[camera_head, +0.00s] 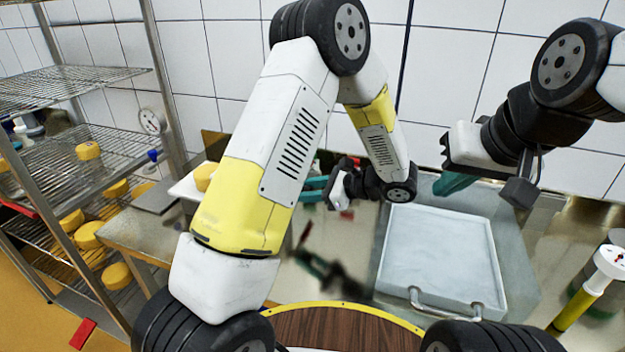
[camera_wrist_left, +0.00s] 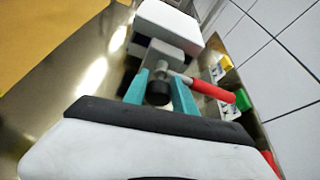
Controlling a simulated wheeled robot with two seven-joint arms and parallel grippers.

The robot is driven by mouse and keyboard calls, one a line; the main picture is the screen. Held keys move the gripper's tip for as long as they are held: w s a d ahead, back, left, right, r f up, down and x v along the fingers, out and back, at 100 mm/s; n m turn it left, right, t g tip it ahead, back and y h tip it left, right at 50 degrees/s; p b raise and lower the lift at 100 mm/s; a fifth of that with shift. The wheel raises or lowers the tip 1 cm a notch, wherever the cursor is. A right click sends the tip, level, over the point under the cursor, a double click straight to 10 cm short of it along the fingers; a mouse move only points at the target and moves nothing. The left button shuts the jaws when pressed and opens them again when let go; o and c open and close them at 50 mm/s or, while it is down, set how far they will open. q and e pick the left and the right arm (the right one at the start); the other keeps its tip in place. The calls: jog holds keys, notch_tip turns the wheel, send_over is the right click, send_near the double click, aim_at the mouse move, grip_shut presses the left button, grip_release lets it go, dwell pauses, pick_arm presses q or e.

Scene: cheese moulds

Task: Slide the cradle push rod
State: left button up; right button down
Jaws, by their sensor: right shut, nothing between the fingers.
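A short rod with a black round end (camera_wrist_left: 158,93) shows in the left wrist view; I take it for the cradle push rod. It projects from a grey block (camera_wrist_left: 165,55) in front of a white box (camera_wrist_left: 166,22). My left gripper (camera_wrist_left: 160,80) has its teal fingers on either side of the black end; whether they touch it is unclear. In the head view my left gripper (camera_head: 314,188) is small and partly hidden by my left arm. My right gripper (camera_head: 455,184) is shut and empty, in the air near the back edge of the tray.
A red handle (camera_wrist_left: 208,89) lies close right of the rod. A pale tray (camera_head: 440,208) with a metal handle sits on the shiny table (camera_head: 515,270). A wire rack (camera_head: 75,78) with several yellow cheeses stands left. A yellow-and-white tool (camera_head: 585,290) stands right. Tiled wall lies behind.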

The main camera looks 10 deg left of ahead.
pick_arm(q)
grip_shut()
dwell(1.1)
